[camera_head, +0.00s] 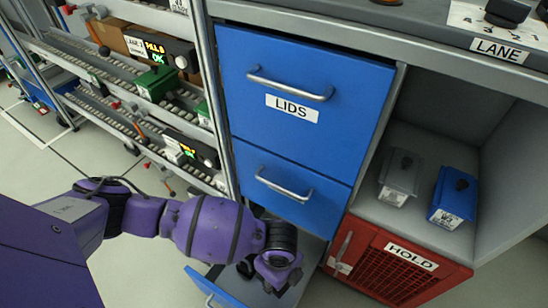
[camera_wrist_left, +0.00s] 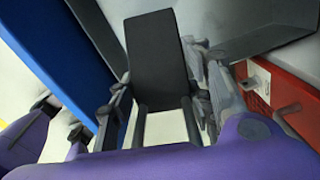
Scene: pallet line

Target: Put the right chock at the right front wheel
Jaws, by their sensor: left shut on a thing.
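My left gripper (camera_head: 277,270) is low in front of the blue drawers in the head view, over the open bottom drawer (camera_head: 208,287). In the left wrist view the gripper (camera_wrist_left: 162,95) is shut on a dark, flat-faced block (camera_wrist_left: 160,48), which appears to be a chock. The block stands out between the two fingers; its far end is free in this view. Which chock it is cannot be told. The right front wheel is not in view. My right gripper is not in view.
The LIDS drawer (camera_head: 300,85) and the blue drawer below it (camera_head: 290,190) are shut. A red HOLD door (camera_head: 385,262) is at right. Grey (camera_head: 400,175) and blue (camera_head: 455,195) boxes sit on the shelf above. Roller racks (camera_head: 120,70) stand at left.

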